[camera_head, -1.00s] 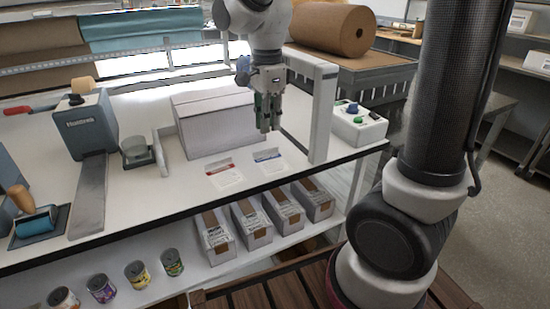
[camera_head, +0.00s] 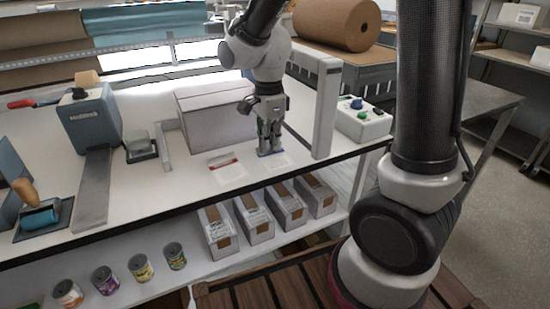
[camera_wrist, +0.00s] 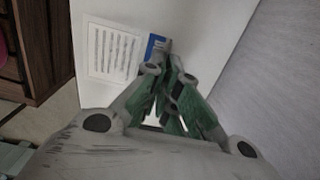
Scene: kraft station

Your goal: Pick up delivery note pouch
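Two flat white pouches lie on the white bench. One has a red stripe (camera_head: 227,172). The other has a blue stripe and lies just to its right; its bare part (camera_head: 283,162) shows beside my fingers. My gripper (camera_head: 269,151) points down over the blue-striped pouch, with its fingertips at or very near the stripe. In the wrist view the blue-striped pouch (camera_wrist: 112,49) shows printed lines, and the fingertips (camera_wrist: 170,62) partly cover its blue end. The fingers look close together; whether they touch or grip the pouch is not clear.
A closed grey-white carton (camera_head: 212,125) stands just behind the pouches. A white upright post (camera_head: 327,110) and a button box (camera_head: 362,121) stand to the right. A tape dispenser (camera_head: 90,125) is at left. Cartons (camera_head: 250,222) and several cans (camera_head: 142,268) fill the shelf below.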

